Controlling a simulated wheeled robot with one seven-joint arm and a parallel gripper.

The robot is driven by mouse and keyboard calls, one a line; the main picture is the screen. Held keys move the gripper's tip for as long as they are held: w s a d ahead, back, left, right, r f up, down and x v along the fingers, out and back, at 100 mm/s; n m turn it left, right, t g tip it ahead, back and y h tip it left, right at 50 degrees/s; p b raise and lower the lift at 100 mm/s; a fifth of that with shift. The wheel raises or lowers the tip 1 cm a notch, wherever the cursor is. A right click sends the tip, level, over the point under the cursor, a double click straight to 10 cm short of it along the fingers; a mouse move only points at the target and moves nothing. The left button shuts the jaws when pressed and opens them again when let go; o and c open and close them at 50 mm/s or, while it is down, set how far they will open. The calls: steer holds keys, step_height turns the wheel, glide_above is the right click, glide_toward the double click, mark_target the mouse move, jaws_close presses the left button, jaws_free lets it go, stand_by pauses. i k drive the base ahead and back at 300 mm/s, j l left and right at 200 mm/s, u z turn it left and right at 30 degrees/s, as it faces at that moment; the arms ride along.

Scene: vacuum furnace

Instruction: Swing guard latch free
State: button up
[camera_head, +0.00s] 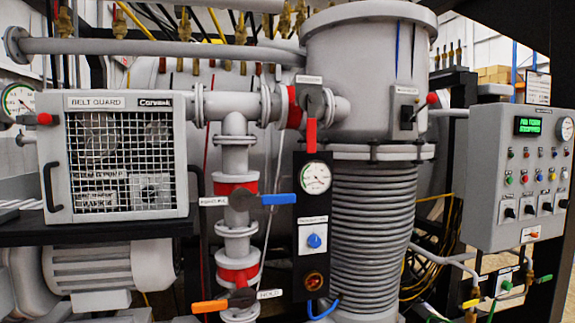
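The belt guard (125,155) is a grey frame with wire mesh at the left, labelled "BELT GUARD", and it stands closed over the wheels behind it. A red knob (45,118) sticks out at its upper left edge and looks like the guard latch; its exact position is hard to tell. A black handle (52,187) is on the guard's left side, and another dark handle (196,190) is at its right side. My gripper is not in view, so its place relative to the latch does not show.
A pressure gauge (18,99) sits close left of the red knob. A horizontal pipe (160,47) runs above the guard. Valves with blue (279,199) and orange (210,306) handles stand to the right. A grey control panel (520,175) is at the far right.

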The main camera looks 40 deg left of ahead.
mark_target(43, 119)
steer(key=u, duration=3)
